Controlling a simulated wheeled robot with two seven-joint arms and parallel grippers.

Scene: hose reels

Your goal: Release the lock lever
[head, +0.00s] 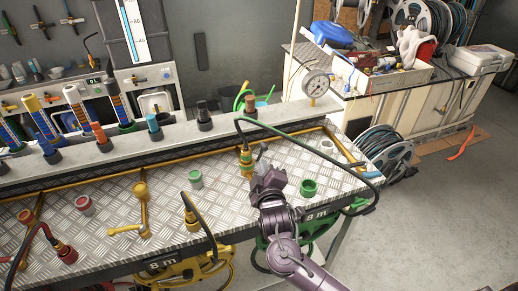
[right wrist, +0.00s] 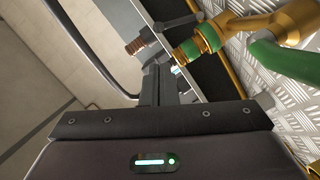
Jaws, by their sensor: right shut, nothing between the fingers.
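My right gripper (head: 262,166) is shut and empty above the metal-plated bench, just right of a brass hose coupling with a green band (head: 246,160). In the right wrist view its fingers (right wrist: 158,72) point toward that brass and green coupling (right wrist: 203,42) and a dark grey lever-like part (right wrist: 176,26). A copper threaded end (right wrist: 134,46) is beside them. I cannot tell whether the fingers touch any of these. A yellow lever on a post (head: 141,212) stands left on the bench, apart from the gripper. Which part is the lock lever is not clear. My left gripper is not in view.
Yellow (head: 183,270) and green (head: 267,243) reels hang under the front edge. A green socket (head: 309,188) and a pressure gauge (head: 316,84) stand nearby. The floor at right is mostly clear.

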